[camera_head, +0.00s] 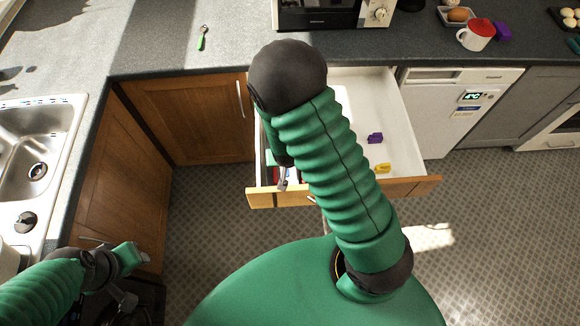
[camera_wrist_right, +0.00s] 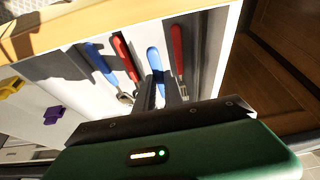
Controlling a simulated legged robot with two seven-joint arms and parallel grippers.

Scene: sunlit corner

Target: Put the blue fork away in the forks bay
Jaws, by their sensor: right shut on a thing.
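The open drawer (camera_head: 410,130) holds a cutlery tray at its left side, mostly hidden by my right arm in the head view. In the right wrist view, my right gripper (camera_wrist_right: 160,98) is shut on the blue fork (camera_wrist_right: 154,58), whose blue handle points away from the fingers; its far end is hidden. A red-handled fork (camera_wrist_right: 177,50) lies beside it to the right, in the forks bay. To the left are a red-handled spoon (camera_wrist_right: 124,55) and another blue-handled utensil (camera_wrist_right: 95,55). My left gripper (camera_head: 132,258) is at lower left, away from the drawer.
A purple block (camera_head: 375,138) and a yellow block (camera_head: 383,168) lie in the drawer's right part. A green-handled utensil (camera_head: 201,40) lies on the counter.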

